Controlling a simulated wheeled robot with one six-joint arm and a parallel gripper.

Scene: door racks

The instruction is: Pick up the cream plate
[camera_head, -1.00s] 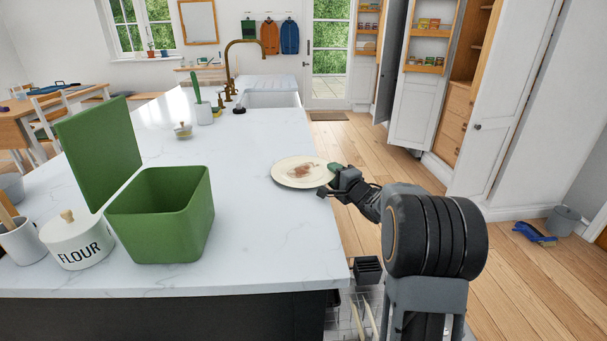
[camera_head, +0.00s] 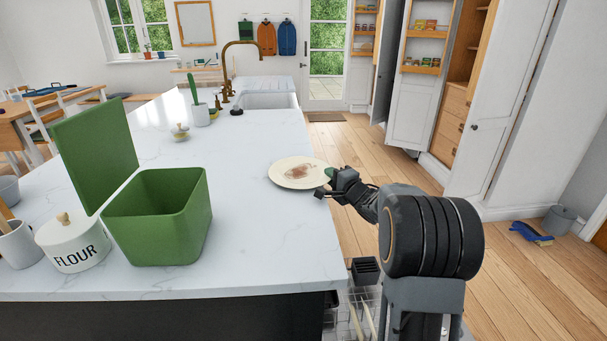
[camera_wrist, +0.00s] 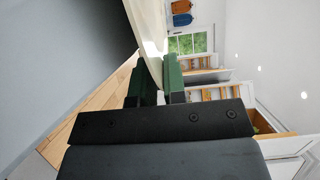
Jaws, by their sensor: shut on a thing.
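The cream plate (camera_head: 297,172) is at the right edge of the white marble counter, with a brownish food smear in its middle. My gripper (camera_head: 328,178) reaches in from the right and is shut on the plate's right rim. In the wrist view the plate (camera_wrist: 150,30) stands edge-on between the two green fingers (camera_wrist: 158,80). The plate lies about level at the counter; I cannot tell whether it touches the surface.
An open green bin (camera_head: 158,215) with its lid raised stands on the counter at left, beside a flour jar (camera_head: 72,242). A sink (camera_head: 268,101) with a brass tap is at the back. An open dish rack (camera_head: 355,310) is below the counter edge. Much of the counter (camera_head: 240,140) is clear.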

